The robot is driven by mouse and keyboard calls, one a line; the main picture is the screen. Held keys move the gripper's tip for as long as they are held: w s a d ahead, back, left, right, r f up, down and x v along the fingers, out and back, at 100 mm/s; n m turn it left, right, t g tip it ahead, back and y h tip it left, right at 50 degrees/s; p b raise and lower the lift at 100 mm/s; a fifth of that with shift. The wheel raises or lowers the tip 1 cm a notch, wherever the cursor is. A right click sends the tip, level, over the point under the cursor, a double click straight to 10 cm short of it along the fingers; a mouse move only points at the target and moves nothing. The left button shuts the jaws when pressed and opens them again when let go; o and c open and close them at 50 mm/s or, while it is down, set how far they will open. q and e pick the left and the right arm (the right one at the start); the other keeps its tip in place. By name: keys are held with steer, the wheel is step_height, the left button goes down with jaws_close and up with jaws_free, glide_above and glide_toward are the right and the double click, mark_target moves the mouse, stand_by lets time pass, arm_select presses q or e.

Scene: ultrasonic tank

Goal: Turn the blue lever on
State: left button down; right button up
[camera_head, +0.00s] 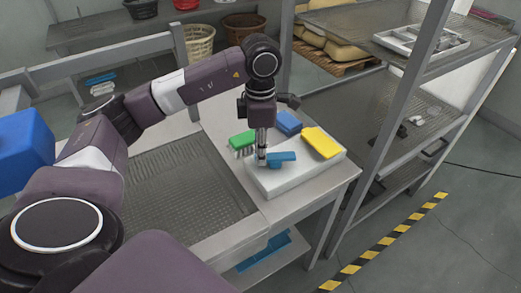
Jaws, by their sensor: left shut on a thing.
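The blue lever (283,157) is on the white block (270,188) at the right end of the metal counter. It points to the right in the picture. My left gripper (262,161) reaches straight down onto the lever's left part and is shut on it. The fingers hide part of the lever, and its pivot is not clear. My right gripper is not in view.
A green brush (242,141), a blue piece (287,123) and a yellow piece (321,142) lie close around the gripper. A sunken perforated tray (188,195) is left of the block. A metal rack (400,120) stands close on the right.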

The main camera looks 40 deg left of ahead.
arm_select(q)
steer(key=shift+s+d+r+n+b, duration=0.1)
steer(key=shift+s+d+n+b, duration=0.1)
steer(key=shift+n, duration=0.6)
steer(key=shift+s+d+n+b, duration=0.1)
steer(key=shift+d+n, duration=0.05)
steer(key=shift+n, duration=0.65)
steer(key=c, duration=1.7)
jaws_free()
steer(key=shift+d, duration=0.1)
step_height(320, 180, up, 12)
